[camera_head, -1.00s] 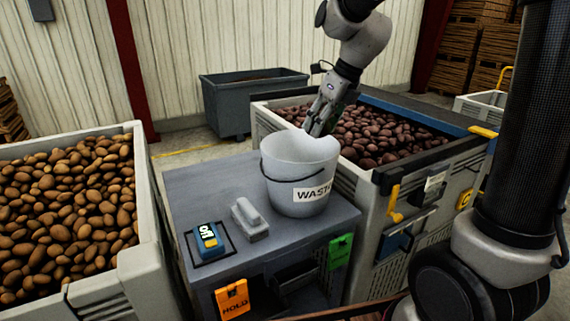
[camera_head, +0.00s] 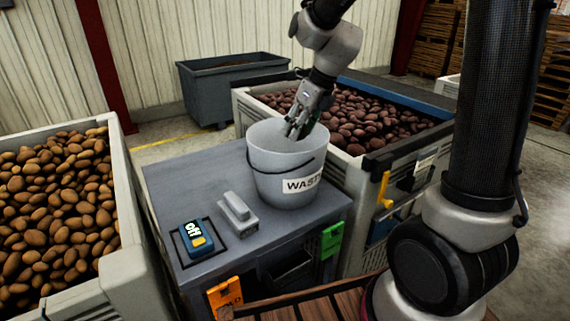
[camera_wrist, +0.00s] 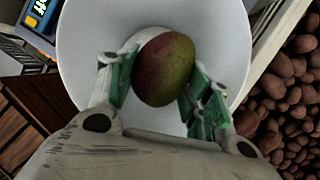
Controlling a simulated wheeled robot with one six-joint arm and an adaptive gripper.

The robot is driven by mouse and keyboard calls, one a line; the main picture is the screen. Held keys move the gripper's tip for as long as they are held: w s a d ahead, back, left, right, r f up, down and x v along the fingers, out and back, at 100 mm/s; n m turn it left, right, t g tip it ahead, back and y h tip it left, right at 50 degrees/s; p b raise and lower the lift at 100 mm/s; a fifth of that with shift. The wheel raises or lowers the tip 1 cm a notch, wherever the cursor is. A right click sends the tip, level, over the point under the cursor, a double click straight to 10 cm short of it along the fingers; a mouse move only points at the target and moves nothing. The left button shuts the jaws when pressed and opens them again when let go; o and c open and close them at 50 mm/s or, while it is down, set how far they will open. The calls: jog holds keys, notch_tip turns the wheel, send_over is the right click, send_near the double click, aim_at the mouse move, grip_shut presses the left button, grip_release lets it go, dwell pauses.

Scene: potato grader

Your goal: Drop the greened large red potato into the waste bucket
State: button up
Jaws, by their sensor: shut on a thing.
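The large red potato (camera_wrist: 165,68) with a greenish patch shows in the wrist view, between the green-padded fingers. My gripper (camera_wrist: 158,85) is shut on it. Behind it in that view is the white inside of the waste bucket (camera_wrist: 85,30). In the head view my gripper (camera_head: 297,130) is at the mouth of the white waste bucket (camera_head: 264,175), with the fingertips over the opening. The bucket stands upright on a grey cabinet and carries a label reading WAST. The potato cannot be made out in the head view.
The grey cabinet top (camera_head: 180,185) also holds a blue device (camera_head: 195,240) reading "off" and a grey block-like object (camera_head: 238,212). A crate of red potatoes (camera_head: 245,108) is behind the bucket. A crate of brown potatoes (camera_head: 128,205) stands at left. A dark grey bin (camera_head: 205,98) is farther back.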

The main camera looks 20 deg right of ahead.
jog(key=o, duration=1.2)
jog(key=shift+c, duration=0.2)
jog(key=v, duration=1.2)
